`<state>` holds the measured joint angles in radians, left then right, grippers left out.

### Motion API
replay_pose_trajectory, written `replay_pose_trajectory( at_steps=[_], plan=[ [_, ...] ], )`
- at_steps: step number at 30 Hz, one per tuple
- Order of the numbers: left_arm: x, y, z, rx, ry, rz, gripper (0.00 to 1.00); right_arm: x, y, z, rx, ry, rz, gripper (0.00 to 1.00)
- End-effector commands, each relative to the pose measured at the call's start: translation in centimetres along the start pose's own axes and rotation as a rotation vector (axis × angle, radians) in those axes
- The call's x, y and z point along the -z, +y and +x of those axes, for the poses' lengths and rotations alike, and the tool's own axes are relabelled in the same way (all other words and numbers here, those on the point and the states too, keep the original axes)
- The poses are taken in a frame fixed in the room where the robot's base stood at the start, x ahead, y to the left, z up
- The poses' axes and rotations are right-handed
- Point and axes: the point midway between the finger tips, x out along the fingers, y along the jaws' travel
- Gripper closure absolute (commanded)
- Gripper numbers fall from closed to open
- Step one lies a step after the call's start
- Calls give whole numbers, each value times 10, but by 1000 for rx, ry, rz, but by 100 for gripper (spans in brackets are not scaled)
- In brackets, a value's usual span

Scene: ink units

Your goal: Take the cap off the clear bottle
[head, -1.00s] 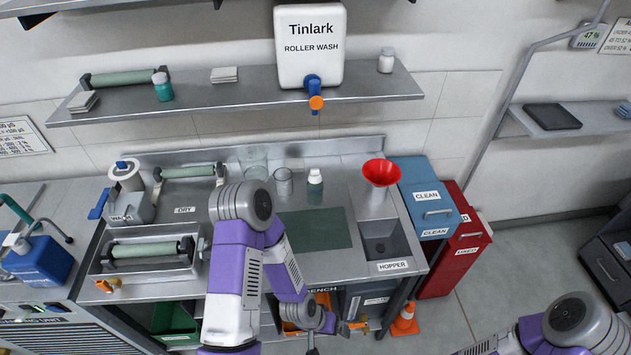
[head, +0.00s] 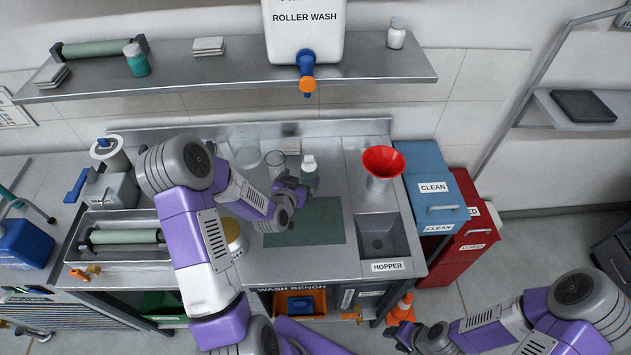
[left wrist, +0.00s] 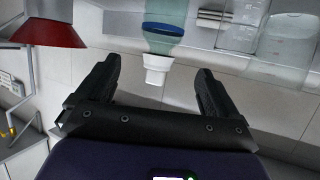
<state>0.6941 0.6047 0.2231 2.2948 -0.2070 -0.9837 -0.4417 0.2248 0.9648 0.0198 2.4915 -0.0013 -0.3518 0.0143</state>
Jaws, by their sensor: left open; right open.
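The clear bottle (head: 311,178), pale green-tinted with a white cap (head: 308,161), stands upright on the wash bench behind the green mat. In the left wrist view the scene is upside down: the bottle (left wrist: 161,43) shows a blue band, and its white cap (left wrist: 157,68) appears between my finger tips, touching neither. My left gripper (head: 291,184) is open and empty, just in front of the bottle; it also shows in the left wrist view (left wrist: 158,80). I cannot tell the exact depth gap to the cap. My right gripper (head: 401,340) is open, low in front of the bench.
Glass beakers (head: 275,164) stand left of the bottle. A red funnel (head: 383,161) stands to the right, behind the hopper sink (head: 378,236). The green mat (head: 325,220) is mostly bare. A shelf (head: 360,72) with a wash tank (head: 304,30) hangs above.

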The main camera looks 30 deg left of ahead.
Motion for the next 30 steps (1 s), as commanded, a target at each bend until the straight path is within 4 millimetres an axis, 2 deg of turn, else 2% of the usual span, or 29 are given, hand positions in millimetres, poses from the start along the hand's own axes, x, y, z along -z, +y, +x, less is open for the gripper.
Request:
replay_pose_trajectory(
  at_steps=[1,7,17,24,30],
  plan=[
    [-14,0,6,0,0,0,6,1,5,14,0,0,0,57],
    [-30,0,13,-1,-1,-1,6,2,11,30,0,2,0,57],
    [-31,0,40,-1,-2,-3,6,2,11,28,0,1,0,57],
    [-38,-2,72,-1,-1,-3,6,2,10,27,0,2,0,57],
    [-38,-1,87,-2,-1,-1,6,2,10,28,0,2,0,57]
  ],
)
